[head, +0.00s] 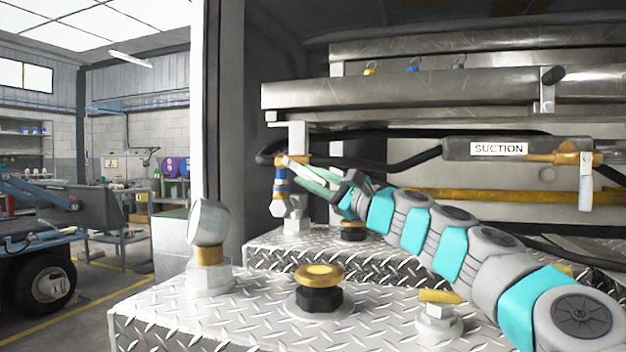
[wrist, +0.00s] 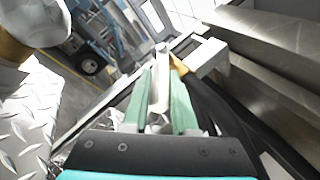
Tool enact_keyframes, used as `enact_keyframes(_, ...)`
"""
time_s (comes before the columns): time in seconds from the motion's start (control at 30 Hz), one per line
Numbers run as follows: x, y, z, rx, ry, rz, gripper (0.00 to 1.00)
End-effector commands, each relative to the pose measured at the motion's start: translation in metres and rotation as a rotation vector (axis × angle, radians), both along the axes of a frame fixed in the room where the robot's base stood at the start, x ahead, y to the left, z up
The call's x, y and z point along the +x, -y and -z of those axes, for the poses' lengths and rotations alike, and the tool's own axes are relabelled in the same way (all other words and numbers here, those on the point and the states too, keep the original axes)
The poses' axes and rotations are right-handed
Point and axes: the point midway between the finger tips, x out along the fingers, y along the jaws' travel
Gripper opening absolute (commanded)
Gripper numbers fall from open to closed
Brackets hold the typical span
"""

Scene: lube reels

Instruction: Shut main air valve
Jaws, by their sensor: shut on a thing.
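My gripper (head: 312,178) reaches in from the right to the pipework behind the diamond-plate deck. Its green fingers are shut on a pale grey valve lever (wrist: 160,88), which shows between them in the wrist view (wrist: 162,100). A fitting with blue and brass bands (head: 281,182) stands just left of the fingertips, beside a pale post. A brass fitting (head: 279,160) with a black hose sits at the lever's far end. The valve's body is partly hidden, and I cannot tell the lever's exact angle to its pipe.
Brass-topped black caps (head: 319,282) and a grey round-headed fitting (head: 208,235) stand on the diamond-plate deck (head: 160,318). The workshop floor opens at left.

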Motion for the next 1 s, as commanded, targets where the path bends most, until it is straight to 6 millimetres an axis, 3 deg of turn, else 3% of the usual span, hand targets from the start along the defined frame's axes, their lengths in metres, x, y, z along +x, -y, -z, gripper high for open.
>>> enact_keyframes(0.07,0.0,0.0,0.001,-0.001,-0.001,0.0,0.0)
enact_keyframes(0.1,0.0,0.0,0.001,-0.002,0.0,0.0,0.31)
enact_keyframes(0.33,0.0,0.0,0.0,-0.001,0.0,-0.001,0.56)
enact_keyframes(0.67,0.0,0.0,-0.003,0.0,-0.001,0.001,0.56)
enact_keyframes(1.0,0.0,0.001,-0.039,-0.001,0.003,0.001,0.56)
